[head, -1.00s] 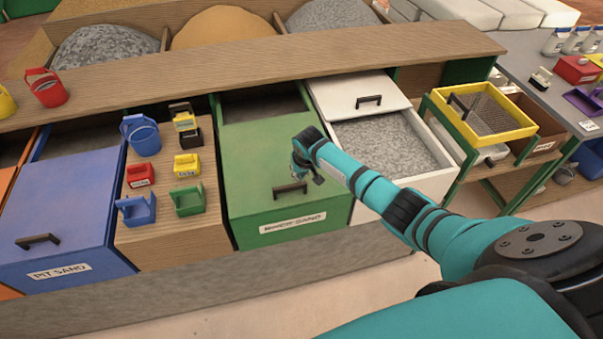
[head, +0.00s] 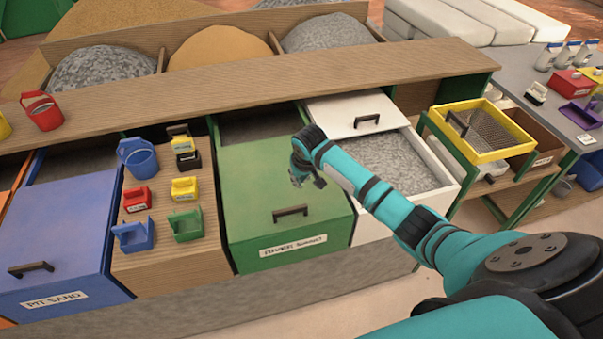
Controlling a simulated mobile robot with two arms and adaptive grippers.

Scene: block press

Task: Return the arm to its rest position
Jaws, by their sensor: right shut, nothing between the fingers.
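My right arm comes in from the lower right in the head view. Its gripper (head: 307,180) is shut and empty. It hangs in front of the green drawer box (head: 270,215), up and right of that box's dark handle (head: 291,211). Whether it touches the lid cannot be told, but nothing is held. My left gripper is not in view.
Left are a blue drawer box (head: 62,230) and a wooden block with small coloured scoops and a blue bucket (head: 138,158). Right are an open white bin (head: 395,160) of grey gravel and a yellow-framed sieve (head: 485,130). A wooden shelf (head: 270,85) runs behind.

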